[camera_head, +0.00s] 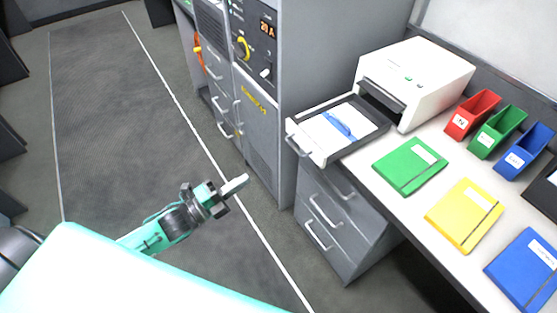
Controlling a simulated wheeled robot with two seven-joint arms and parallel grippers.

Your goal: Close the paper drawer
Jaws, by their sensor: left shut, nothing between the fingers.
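The paper drawer (314,148) is pulled out from the front of a white printer (419,72) on the desk. Its white front with a grey handle (297,146) reaches the desk's left edge. White paper (317,131) with a blue item (340,126) across it lies in the drawer. My left gripper (241,183) is shut and empty, over the floor to the left of and below the drawer, apart from it. My right gripper is not in view.
A grey cabinet (260,125) with a control panel stands left of the printer. Green (410,166), yellow (464,215) and blue (527,270) folders lie on the desk. Red (471,115), green and blue bins stand at the back. Grey drawers (330,215) sit under the desk. The floor at left is clear.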

